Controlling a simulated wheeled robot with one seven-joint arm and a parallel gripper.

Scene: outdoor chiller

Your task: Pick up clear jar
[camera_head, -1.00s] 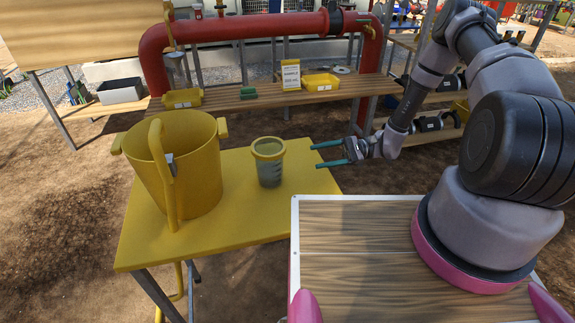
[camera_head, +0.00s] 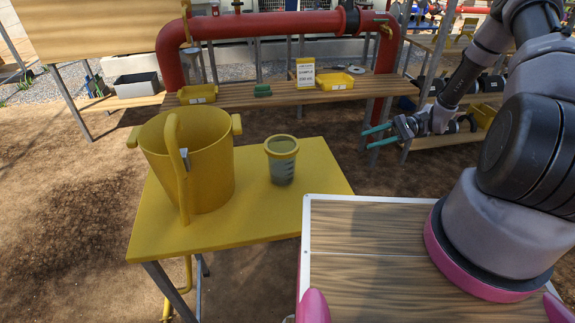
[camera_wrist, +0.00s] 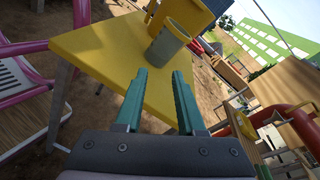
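The clear jar (camera_head: 282,165) stands upright on the yellow table (camera_head: 240,228), with a yellow rim and dark marks on its side. It also shows in the wrist view (camera_wrist: 166,46), beyond my fingertips near the table's far part. My gripper (camera_head: 372,137) is to the right of the jar in the head view, well apart from it. Its two teal fingers are spread with nothing between them, as the wrist view (camera_wrist: 163,80) also shows.
A large yellow bucket (camera_head: 206,165) with a handle stands just left of the jar. Behind are a wooden bench (camera_head: 230,97) with yellow trays (camera_head: 336,82) and a red pipe (camera_head: 270,25). The table's right front is clear.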

